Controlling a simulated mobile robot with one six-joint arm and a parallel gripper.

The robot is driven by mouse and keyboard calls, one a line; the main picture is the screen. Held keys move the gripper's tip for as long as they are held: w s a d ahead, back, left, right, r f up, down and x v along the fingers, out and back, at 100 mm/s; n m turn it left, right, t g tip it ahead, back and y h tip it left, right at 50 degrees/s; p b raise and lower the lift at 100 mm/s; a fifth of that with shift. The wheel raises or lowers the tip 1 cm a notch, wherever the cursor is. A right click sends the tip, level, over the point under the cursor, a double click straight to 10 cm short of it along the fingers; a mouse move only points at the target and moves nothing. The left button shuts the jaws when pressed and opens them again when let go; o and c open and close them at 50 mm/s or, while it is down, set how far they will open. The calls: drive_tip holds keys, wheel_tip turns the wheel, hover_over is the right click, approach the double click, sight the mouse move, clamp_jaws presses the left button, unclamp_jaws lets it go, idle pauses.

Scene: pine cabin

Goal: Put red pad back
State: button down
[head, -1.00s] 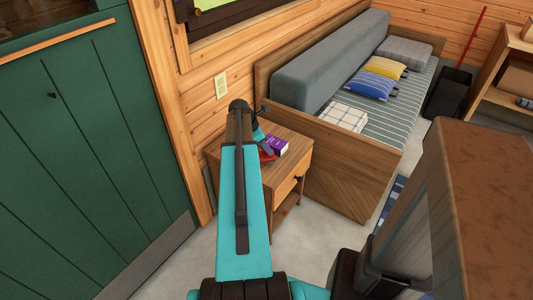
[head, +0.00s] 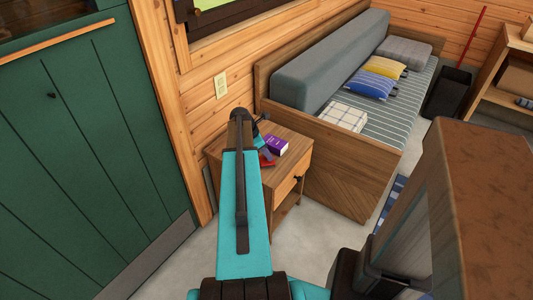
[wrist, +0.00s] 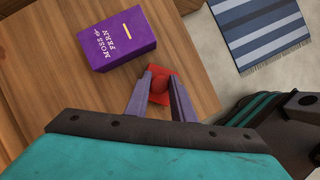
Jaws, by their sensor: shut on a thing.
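The red pad (wrist: 158,98) shows in the wrist view over the wooden side table, with a rounded red part between the fingers. My gripper (wrist: 161,76) is shut on it, one finger on each side. My arm hides the rest there. I cannot tell whether the pad touches the tabletop or hangs just above it.
A purple book (wrist: 117,38) lies on the side table (head: 294,152), close to the pad. The sofa (head: 345,175) stands right behind the table. A green door (head: 90,150) is at the left. A blue striped rug (wrist: 262,32) lies on the floor.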

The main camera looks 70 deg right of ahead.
drive_tip(key=c, duration=1.5)
unclamp_jaws()
drive_tip(key=shift+v, duration=6.05)
drive_tip(key=shift+w+a+f, duration=0.1)
